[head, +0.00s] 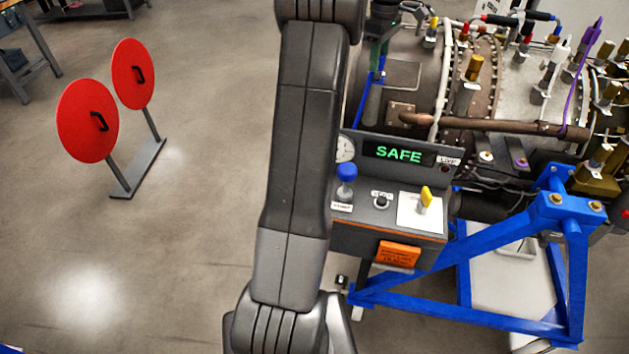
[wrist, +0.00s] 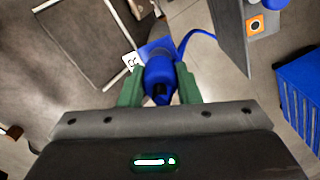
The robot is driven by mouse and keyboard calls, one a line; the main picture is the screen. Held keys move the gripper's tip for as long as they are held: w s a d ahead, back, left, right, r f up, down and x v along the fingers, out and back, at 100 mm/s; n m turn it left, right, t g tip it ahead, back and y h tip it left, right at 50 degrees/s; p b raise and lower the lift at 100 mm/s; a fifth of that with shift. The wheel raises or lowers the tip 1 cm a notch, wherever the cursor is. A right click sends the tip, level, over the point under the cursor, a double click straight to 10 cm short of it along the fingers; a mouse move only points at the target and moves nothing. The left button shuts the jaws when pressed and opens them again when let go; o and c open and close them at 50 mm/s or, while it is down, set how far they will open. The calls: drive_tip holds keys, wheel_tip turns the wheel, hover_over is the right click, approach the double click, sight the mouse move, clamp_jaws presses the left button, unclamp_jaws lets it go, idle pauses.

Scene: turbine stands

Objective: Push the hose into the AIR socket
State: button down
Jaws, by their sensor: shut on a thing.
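My gripper (wrist: 158,88) shows in the wrist view, its two green fingers closed on the blue hose end (wrist: 161,76). The hose (wrist: 199,34) runs up from the grip and bends away to the right. Just beyond the hose end is a blue plate (wrist: 155,48). A small white label (wrist: 130,61) stands left of the hose end; its lettering is partly cut off, and I cannot read it as AIR. No socket opening shows; it may be hidden behind the hose end. In the head view my arm crosses the middle, and the gripper and hose are out of sight.
A grey console (head: 388,236) with a green SAFE display (head: 398,153), blue knob (head: 346,173) and yellow switch (head: 426,197) stands by the turbine (head: 412,60). A blue stand (head: 560,213) is at right. Two red discs (head: 88,121) stand left on open floor.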

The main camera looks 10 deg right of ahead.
drive_tip(key=c, duration=0.8)
unclamp_jaws()
drive_tip(key=shift+c, duration=0.2)
drive_tip(key=shift+r, duration=3.45)
drive_tip(key=shift+f, duration=3.5)
